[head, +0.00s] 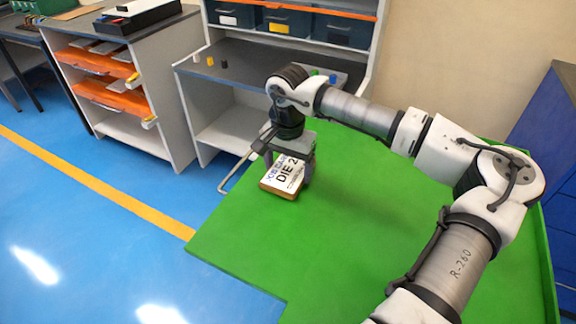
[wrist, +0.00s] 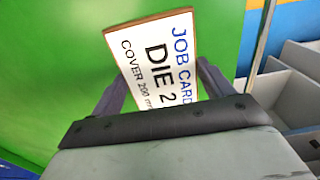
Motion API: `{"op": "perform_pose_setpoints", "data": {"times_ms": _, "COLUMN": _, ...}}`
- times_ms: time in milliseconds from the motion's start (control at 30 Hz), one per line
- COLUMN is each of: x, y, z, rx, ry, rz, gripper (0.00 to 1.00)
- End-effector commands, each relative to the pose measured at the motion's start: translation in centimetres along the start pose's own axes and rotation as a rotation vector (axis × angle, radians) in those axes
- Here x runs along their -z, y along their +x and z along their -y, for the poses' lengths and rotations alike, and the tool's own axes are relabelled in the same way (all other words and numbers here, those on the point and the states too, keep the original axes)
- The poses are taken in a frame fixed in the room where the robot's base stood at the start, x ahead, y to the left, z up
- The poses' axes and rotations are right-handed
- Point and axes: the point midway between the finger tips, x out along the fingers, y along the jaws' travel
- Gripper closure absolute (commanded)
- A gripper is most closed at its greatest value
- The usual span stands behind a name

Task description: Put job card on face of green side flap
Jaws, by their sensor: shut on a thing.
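The job card (head: 283,177) is a white plate with a brown edge, printed "JOB CARD" and "DIE 2". My gripper (head: 288,168) is shut on it, with a finger at either side. In the wrist view the card (wrist: 160,62) sticks out beyond my gripper (wrist: 165,88), tilted, print towards the camera. A broad green surface (head: 345,225) lies below and around the card in the head view; green (wrist: 60,60) also fills the left of the wrist view. I cannot tell which part of the green is the side flap, or whether the card touches it.
A grey-topped workbench (head: 240,72) with dark bins (head: 287,22) stands behind the green. A shelf unit with orange trays (head: 105,95) is at the left. A blue cabinet (head: 560,130) is at the right. The blue floor (head: 110,220) at left is clear.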

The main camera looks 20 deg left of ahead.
Motion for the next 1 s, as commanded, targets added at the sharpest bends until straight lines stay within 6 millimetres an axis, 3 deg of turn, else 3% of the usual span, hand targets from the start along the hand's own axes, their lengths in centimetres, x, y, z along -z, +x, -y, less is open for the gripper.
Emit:
{"op": "perform_pose_setpoints", "data": {"times_ms": 367, "x": 0.0, "y": 0.8, "z": 0.0, "rx": 0.001, "ry": 0.000, "rz": -0.001, "gripper": 0.45}}
{"op": "perform_pose_setpoints", "data": {"times_ms": 400, "x": 0.0, "y": 0.9, "z": 0.0, "rx": 0.001, "ry": 0.000, "rz": -0.001, "gripper": 0.19}}
{"op": "perform_pose_setpoints", "data": {"times_ms": 567, "x": 0.0, "y": 0.8, "z": 0.0, "rx": 0.001, "ry": 0.000, "rz": -0.001, "gripper": 0.00}}
{"op": "perform_pose_setpoints", "data": {"times_ms": 833, "x": 0.0, "y": 0.5, "z": 0.0, "rx": 0.001, "ry": 0.000, "rz": -0.001, "gripper": 0.00}}
{"op": "perform_pose_setpoints", "data": {"times_ms": 1000, "x": 0.1, "y": -1.5, "z": 0.0, "rx": 0.000, "ry": 0.001, "rz": -0.005, "gripper": 0.00}}
